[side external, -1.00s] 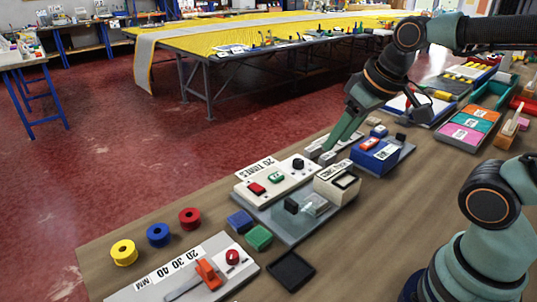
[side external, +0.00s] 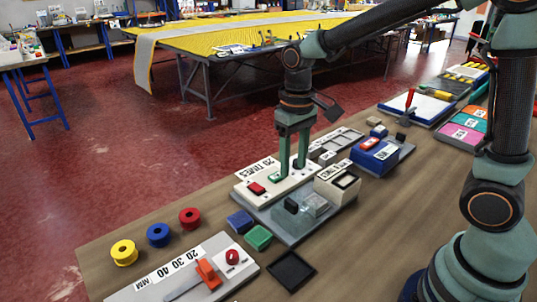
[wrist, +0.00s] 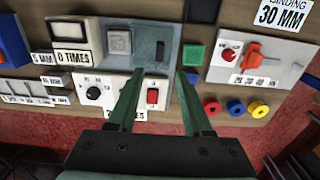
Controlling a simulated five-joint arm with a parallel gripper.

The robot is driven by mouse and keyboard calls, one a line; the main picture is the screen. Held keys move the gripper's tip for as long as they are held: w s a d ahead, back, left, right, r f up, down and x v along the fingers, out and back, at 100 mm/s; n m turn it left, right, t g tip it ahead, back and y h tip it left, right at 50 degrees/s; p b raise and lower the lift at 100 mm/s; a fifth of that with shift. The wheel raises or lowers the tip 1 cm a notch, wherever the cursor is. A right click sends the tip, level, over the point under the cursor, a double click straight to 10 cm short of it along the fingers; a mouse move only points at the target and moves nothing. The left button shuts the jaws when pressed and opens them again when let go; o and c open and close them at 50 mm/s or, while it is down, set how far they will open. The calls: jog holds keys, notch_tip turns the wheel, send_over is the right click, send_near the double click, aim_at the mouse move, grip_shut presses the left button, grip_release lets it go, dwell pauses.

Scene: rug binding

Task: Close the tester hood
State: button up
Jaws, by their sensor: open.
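The tester has a grey base plate (side external: 285,227) and a white panel (side external: 244,189) marked 20 TIMES, with a red switch, a green button and a black knob. In the wrist view the box shows as a pale square (wrist: 118,42), left of the dark block (wrist: 160,50). I cannot tell the hood's angle. My gripper (side external: 291,171) points down over the white panel, open and empty. In the wrist view its fingertips (wrist: 159,74) lie beyond the red switch.
A cream display box (side external: 338,184) stands right of the clear box. Blue and green blocks (side external: 258,237) and a black tray (side external: 291,271) lie near the plate. A blue unit (side external: 376,156) stands behind right. Bare wood shows at front right.

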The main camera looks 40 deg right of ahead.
aim_at(291, 201)
notch_tip(291, 201, down, 10)
jog(key=shift+f, duration=0.1)
dwell(0.4)
grip_shut()
dwell(1.2)
